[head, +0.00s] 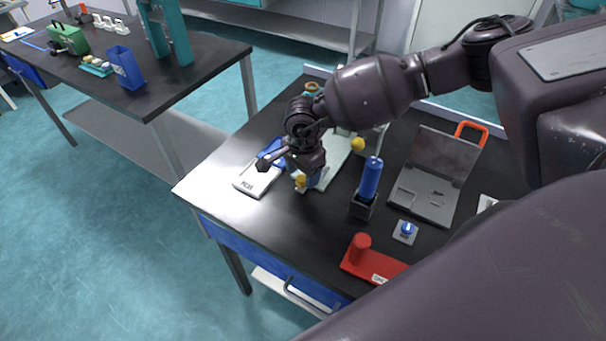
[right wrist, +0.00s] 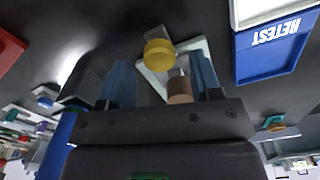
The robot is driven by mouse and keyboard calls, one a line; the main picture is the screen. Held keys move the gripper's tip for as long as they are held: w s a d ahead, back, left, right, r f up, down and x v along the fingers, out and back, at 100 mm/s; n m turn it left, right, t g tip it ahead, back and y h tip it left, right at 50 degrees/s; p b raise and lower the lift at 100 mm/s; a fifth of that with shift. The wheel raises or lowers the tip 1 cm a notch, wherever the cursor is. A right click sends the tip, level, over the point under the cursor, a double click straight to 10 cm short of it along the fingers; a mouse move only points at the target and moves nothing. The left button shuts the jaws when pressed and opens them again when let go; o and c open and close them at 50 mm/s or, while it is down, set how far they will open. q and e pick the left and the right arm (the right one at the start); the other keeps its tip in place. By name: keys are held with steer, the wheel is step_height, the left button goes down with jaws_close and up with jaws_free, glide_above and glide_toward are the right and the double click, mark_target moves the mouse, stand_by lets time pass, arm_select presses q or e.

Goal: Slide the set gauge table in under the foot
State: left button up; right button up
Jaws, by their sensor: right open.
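My right gripper (head: 309,178) comes in from the right and points down over a pale stand base (head: 337,166). In the right wrist view its two blue fingers (right wrist: 162,82) are apart, with a gap between them. A yellow knob (right wrist: 158,55) on a small grey part lies just beyond the fingertips, over the pale base; a yellow knob also shows beside the gripper in the head view (head: 300,182). It looks like the set gauge table's knob, but I cannot be sure. A brown cylinder (right wrist: 180,88) stands by the right-hand finger. The foot is not clearly visible. My left gripper is not in view.
A white-and-blue tray (head: 250,184) lies left of the gripper, marked RETEST in the wrist view. The table's front-left corner is clear.

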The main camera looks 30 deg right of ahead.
steer(key=shift+f, duration=0.75)
